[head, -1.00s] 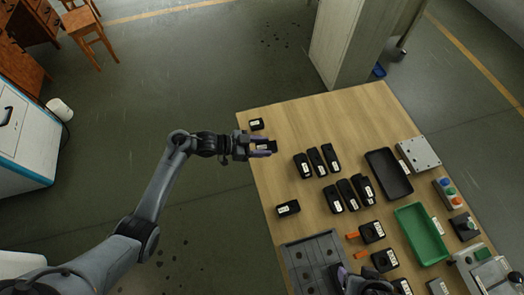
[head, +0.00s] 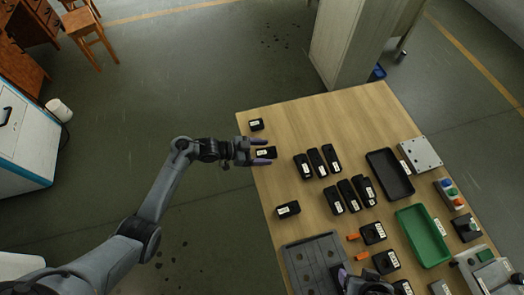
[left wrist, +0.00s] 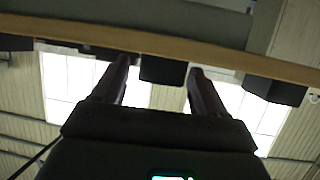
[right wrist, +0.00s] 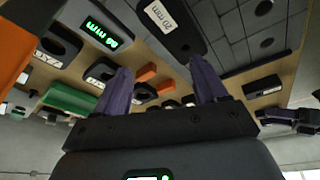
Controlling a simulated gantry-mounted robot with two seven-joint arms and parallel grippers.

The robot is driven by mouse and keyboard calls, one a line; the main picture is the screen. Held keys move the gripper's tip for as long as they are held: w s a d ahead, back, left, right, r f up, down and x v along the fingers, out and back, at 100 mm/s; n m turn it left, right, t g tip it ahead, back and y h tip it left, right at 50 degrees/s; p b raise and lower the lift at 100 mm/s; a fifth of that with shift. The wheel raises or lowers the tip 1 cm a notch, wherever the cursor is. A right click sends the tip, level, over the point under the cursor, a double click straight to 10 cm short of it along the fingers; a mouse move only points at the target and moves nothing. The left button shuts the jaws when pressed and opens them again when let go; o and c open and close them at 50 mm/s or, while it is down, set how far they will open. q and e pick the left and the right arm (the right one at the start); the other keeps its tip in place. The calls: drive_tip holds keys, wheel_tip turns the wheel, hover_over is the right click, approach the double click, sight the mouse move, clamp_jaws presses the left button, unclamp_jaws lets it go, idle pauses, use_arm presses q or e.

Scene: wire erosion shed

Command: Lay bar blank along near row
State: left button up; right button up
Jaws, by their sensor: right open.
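Several black blocks with white labels lie on the wooden table (head: 300,115); the labels are too small to read, so I cannot tell which is the bar blank. My left gripper (head: 265,152) is open at the table's left edge, its purple fingers on either side of a black labelled block (head: 270,154). In the left wrist view this block (left wrist: 163,70) sits between the fingers with gaps on both sides. My right gripper (right wrist: 160,85) is open and empty; a labelled black block (right wrist: 172,30) shows beyond its fingers. A grey tray with holes (head: 296,254) is at the near left.
One block (head: 256,124) lies behind the left gripper, another (head: 288,208) in front. Two groups of blocks (head: 316,162) stand mid-table. A black tray (head: 388,174), green tray (head: 422,235), metal plate (head: 420,154) and button box (head: 448,194) fill the right side.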

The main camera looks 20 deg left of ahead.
drive_tip(key=shift+f, duration=0.1)
use_arm(q)
drive_tip(key=shift+f+b, duration=0.15)
drive_tip(key=shift+b, duration=0.15)
use_arm(e)
drive_tip(key=shift+f, duration=0.2)
use_arm(q)
drive_tip(key=p+v, duration=0.2)
drive_tip(key=v, duration=0.9)
use_arm(e)
wheel_tip(320, 180, up, 2)
drive_tip(key=shift+a+r, duration=0.15)
use_arm(q)
drive_tip(key=s+d+f+n+y, duration=0.2)
drive_tip(key=s+d+f+y, duration=0.15)
drive_tip(key=y, duration=0.35)
drive_tip(key=s+r+n+g+y, duration=0.1)
drive_tip(key=s+r+n+y, duration=0.1)
drive_tip(key=s, duration=0.8)
drive_tip(key=s+r+n+g+y, duration=0.2)
drive_tip(key=s+r+n, duration=0.3)
drive_tip(key=s, duration=0.4)
drive_tip(key=shift+s+a+n+g, duration=0.25)
drive_tip(key=shift+s+n+g, duration=0.05)
drive_tip(key=shift+s, duration=0.1)
drive_tip(key=shift+r, duration=0.1)
